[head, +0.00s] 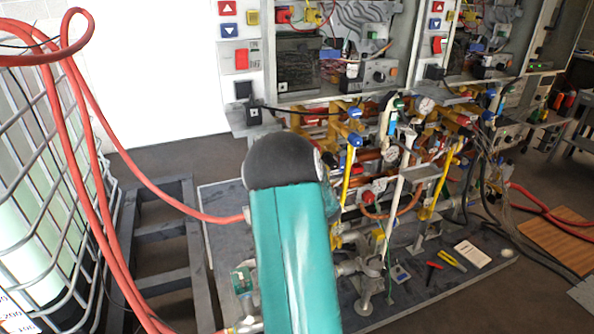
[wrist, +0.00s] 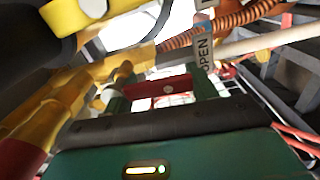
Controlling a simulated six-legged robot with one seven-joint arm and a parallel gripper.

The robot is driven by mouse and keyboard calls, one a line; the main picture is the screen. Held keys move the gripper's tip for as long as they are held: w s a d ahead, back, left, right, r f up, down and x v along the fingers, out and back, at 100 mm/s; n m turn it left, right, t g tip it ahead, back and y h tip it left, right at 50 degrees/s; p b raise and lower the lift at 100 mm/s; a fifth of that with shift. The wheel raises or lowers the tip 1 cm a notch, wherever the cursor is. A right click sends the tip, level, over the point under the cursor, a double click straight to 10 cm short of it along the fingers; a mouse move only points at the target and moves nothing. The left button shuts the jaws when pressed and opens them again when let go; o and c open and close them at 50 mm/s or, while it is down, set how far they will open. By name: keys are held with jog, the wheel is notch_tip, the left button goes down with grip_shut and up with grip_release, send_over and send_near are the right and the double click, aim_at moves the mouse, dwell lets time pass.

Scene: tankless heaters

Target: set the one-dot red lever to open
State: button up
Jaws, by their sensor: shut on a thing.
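The red lever (wrist: 150,88) shows in the middle of the wrist view, with one pale dot on it. My gripper (wrist: 163,91) has its green fingers on either side of the lever and is shut on it. A grey tag (wrist: 203,52) reading OPEN stands just beyond the right finger. In the head view my teal arm hides the gripper and this lever.
In the wrist view a yellow pipe (wrist: 55,108) runs close on the left, and a coiled copper-coloured hose (wrist: 208,28) passes above. In the head view a wire cage tank (head: 45,165) stands at left. A red hose (head: 150,185) loops to the pipework.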

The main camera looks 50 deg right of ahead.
jog(key=shift+d, duration=0.1)
dwell(0.3)
jog(key=o, duration=1.4)
jog(key=v, duration=1.4)
jog(key=shift+w, duration=0.1)
